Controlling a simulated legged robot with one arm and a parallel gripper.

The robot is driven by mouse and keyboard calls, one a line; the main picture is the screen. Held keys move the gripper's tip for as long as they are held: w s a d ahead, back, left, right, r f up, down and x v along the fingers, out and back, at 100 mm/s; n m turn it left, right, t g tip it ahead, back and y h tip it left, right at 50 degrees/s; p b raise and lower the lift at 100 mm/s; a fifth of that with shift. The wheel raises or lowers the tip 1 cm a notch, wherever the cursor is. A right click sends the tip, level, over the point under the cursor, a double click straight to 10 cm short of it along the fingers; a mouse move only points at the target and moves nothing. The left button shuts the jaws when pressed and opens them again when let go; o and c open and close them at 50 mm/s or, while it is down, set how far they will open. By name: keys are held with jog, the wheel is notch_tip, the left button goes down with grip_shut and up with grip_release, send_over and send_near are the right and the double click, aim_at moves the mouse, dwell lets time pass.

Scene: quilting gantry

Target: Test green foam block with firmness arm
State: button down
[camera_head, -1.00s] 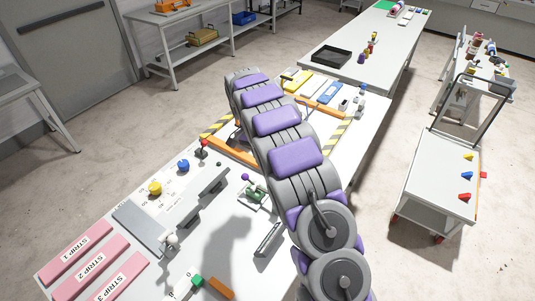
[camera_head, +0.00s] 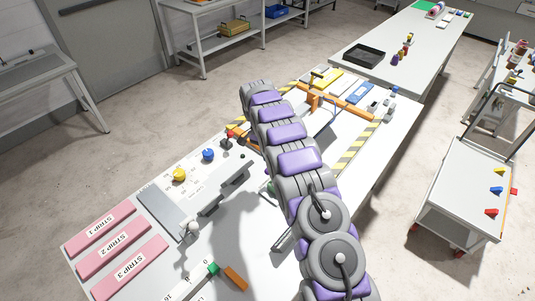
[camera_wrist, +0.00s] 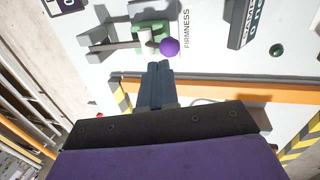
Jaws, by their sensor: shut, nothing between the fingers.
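In the wrist view, the green foam block (camera_wrist: 150,30) sits in the firmness fixture beside the printed word FIRMNESS. The grey firmness arm (camera_wrist: 130,44) lies across the fixture and ends in a purple ball knob (camera_wrist: 169,47). My gripper (camera_wrist: 160,66) is shut and empty, its fingertips just below the knob in the picture. I cannot tell whether they touch it. In the head view, my arm covers the fingers, the knob and most of the fixture.
An orange bar (camera_wrist: 215,90) with striped hazard edging crosses below the fixture in the wrist view. Pink strips (camera_head: 103,225), a yellow knob (camera_head: 179,175) and a blue knob (camera_head: 208,155) are left of my arm on the bench. A cart (camera_head: 465,190) stands right.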

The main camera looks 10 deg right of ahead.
dwell(0.5)
jog(key=p+v, duration=0.8)
jog(key=v, duration=0.3)
jog(key=shift+w+r, duration=0.15)
jog(key=shift+r, duration=0.2)
jog(key=shift+a, duration=0.15)
